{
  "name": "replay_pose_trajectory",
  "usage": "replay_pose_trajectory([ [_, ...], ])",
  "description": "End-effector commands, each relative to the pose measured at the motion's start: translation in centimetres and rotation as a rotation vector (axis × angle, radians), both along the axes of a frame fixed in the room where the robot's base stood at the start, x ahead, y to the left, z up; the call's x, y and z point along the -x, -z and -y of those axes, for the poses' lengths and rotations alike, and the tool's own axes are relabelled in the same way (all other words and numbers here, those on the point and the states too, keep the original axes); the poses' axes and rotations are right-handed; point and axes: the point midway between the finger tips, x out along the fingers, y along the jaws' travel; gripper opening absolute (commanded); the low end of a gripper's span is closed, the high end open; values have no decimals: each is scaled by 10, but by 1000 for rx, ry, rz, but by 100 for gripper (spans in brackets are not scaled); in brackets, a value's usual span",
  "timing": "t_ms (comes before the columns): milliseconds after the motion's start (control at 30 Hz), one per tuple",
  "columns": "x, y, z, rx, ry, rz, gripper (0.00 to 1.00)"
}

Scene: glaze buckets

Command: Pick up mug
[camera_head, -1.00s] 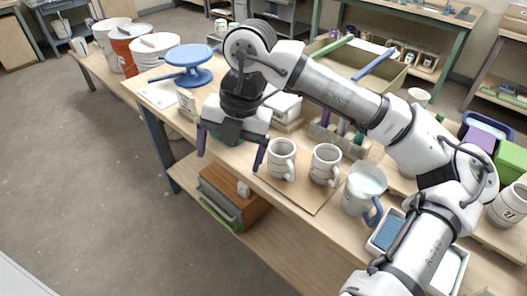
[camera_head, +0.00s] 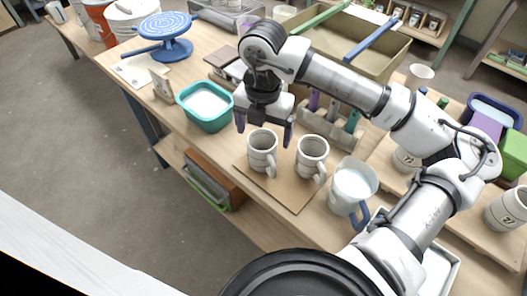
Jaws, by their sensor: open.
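Two pale mugs with banded sides stand upright on a brown board (camera_head: 293,200) on the workbench. The left mug (camera_head: 262,153) and the right mug (camera_head: 311,157) are apart, each with its handle toward the lower right. My gripper (camera_head: 264,140) points down with its fingers spread wide, above and just behind the left mug. The left mug's rim is near the level of the fingertips in the picture. Nothing is between the fingers that I can see as held; whether they touch the mug I cannot tell.
A white pitcher with a blue handle (camera_head: 352,188) stands right of the board. A teal basin (camera_head: 206,104) stands left of my gripper. A rack of tools (camera_head: 332,122) is behind the mugs. A blue banding wheel (camera_head: 168,35) stands farther left.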

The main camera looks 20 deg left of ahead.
Motion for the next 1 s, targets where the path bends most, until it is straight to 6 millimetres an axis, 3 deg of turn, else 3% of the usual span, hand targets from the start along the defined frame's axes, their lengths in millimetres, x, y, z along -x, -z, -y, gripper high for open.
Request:
replay_pose_trajectory([
  [267,2,19,-2,-2,-1,-4,89],
  [533,2,54,-4,-2,1,-1,89],
  [800,1,60,-4,0,-1,1,89],
  [1000,1,59,-4,0,-1,1,66],
])
